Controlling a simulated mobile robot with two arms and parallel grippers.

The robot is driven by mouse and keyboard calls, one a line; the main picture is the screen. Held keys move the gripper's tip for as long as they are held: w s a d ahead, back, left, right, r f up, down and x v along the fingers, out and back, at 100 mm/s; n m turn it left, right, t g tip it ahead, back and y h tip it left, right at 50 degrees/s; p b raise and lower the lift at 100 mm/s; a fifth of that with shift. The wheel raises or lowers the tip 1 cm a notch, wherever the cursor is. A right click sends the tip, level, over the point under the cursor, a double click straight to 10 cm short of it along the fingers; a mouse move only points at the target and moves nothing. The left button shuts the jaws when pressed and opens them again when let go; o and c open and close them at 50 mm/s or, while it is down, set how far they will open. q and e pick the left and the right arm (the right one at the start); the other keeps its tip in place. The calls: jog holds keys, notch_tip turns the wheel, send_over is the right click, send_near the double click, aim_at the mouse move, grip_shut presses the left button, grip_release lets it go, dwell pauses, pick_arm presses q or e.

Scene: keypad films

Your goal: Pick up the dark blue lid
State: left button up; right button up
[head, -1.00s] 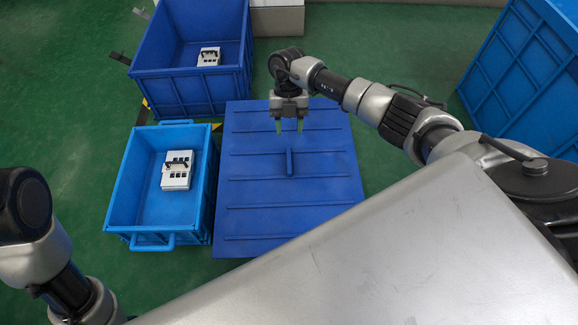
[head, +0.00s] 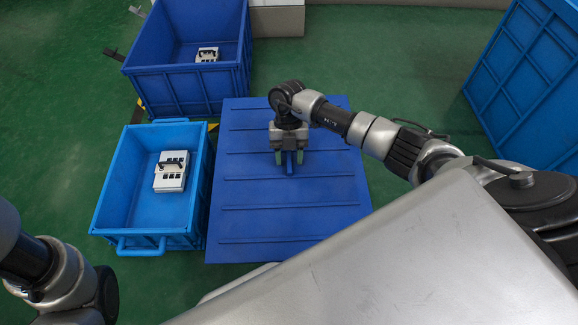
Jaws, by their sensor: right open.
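The dark blue lid (head: 262,223) lies flat in front of me, a ribbed panel with a small upright handle (head: 290,170) near its middle. My right gripper (head: 290,158) points down over the lid at this handle. Its two fingers are apart, one on each side of the handle, and it is open. Whether the fingers touch the handle cannot be told. My left arm shows at the lower left, but its gripper is out of view.
A light blue crate (head: 117,205) left of the lid holds a white keypad box (head: 171,172). A dark blue crate (head: 137,84) behind it holds another white box (head: 207,54). A large blue crate (head: 528,75) stands at the far right. Green floor (head: 400,60) is clear between.

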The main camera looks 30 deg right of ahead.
jog(key=shift+c, duration=0.4)
grip_shut()
